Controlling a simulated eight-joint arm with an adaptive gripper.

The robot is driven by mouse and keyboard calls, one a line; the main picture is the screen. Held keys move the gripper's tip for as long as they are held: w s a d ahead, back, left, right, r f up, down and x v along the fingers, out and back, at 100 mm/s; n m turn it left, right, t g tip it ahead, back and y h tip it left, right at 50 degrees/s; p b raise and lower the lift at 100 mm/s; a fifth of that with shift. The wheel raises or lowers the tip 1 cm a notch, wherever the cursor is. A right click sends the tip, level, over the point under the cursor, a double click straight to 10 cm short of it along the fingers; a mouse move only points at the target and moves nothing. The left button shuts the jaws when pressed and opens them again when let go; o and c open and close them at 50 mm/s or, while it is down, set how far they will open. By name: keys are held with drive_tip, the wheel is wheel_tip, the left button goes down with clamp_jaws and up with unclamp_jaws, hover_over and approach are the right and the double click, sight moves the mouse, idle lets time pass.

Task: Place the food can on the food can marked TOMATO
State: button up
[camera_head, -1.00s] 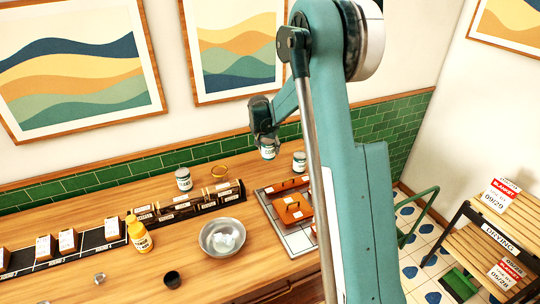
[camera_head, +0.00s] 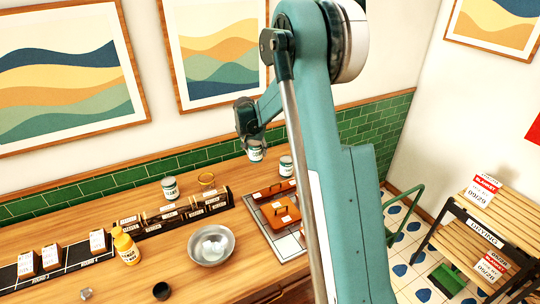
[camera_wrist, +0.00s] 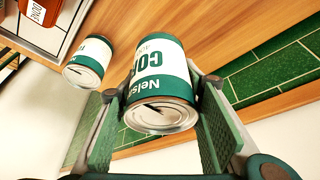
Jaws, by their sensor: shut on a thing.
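In the head view this can (camera_head: 255,151) shows just below my gripper (camera_head: 252,142), near the green tiles. A second can (camera_head: 286,166) stands on the counter right of it and also shows in the wrist view (camera_wrist: 87,62), apart from the held can. A third can (camera_head: 170,187) stands further left. I cannot read TOMATO on any can.
A yellow ring-shaped item (camera_head: 206,180) is beside the left can. A dark divided rack (camera_head: 180,213), a metal bowl (camera_head: 212,245), a yellow bottle (camera_head: 125,247) and a tray with orange items (camera_head: 281,211) occupy the counter. My arm hides part of the right side.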

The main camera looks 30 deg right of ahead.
wheel_tip(320, 180, up, 10)
drive_tip(key=p, duration=0.5)
hover_over(288, 156)
drive_tip(key=shift+f, duration=0.1)
drive_tip(key=shift+f, duration=3.05)
drive_tip(key=shift+f+p, duration=0.3)
drive_tip(key=shift+f, duration=1.55)
drive_tip(key=shift+f, duration=0.2)
drive_tip(key=o, duration=1.2)
drive_tip(key=shift+c, duration=0.2)
